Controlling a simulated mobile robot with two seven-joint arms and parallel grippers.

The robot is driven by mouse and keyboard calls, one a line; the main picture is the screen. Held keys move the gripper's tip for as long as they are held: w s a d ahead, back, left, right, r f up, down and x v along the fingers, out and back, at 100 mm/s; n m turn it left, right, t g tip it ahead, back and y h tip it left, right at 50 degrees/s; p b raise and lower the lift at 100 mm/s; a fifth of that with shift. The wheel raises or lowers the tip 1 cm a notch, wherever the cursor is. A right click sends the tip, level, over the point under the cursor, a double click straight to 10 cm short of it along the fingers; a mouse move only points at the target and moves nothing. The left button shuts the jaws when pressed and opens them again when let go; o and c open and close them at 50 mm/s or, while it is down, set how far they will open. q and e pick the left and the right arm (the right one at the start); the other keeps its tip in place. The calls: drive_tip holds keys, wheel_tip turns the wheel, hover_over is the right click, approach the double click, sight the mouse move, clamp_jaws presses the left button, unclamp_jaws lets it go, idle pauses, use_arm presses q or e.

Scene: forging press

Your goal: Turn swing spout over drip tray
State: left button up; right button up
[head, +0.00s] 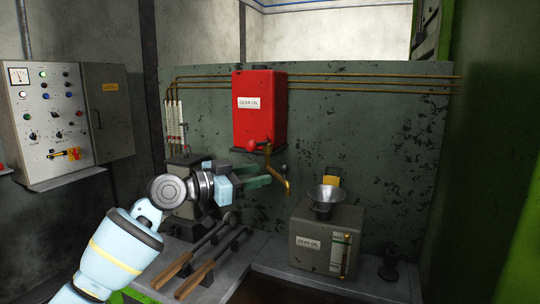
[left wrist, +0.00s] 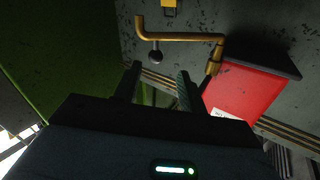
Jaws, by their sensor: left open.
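The brass swing spout (head: 287,186) hangs under the red gear oil tank (head: 260,110), its outlet bent down to the right. In the left wrist view the spout (left wrist: 180,37) runs across above my fingers, with a dark ball knob (left wrist: 155,58) on a short stem. My left gripper (head: 265,174) is open beside the spout. In the left wrist view its two fingers (left wrist: 157,82) are apart and empty, and the knob appears just beyond the gap between them. I cannot make out a drip tray. My right gripper is not in view.
A grey gear oil box (head: 310,250) with a metal funnel (head: 326,195) stands right of the spout. Long wood-handled tools (head: 205,265) lie on the bench below my arm. A control panel (head: 50,115) is at left. A dark fitting (head: 389,264) stands at right.

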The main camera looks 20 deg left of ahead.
sight(284, 171)
use_arm(q)
drive_tip(key=shift+s+d+p+x, duration=0.1)
drive_tip(key=shift+d+p+x, duration=0.1)
drive_tip(key=shift+x, duration=1.8)
drive_tip(key=shift+s+d+p+x, duration=0.1)
drive_tip(key=shift+p+x, duration=0.1)
drive_tip(key=shift+x, duration=1.8)
drive_tip(key=shift+c, duration=0.2)
clamp_jaws()
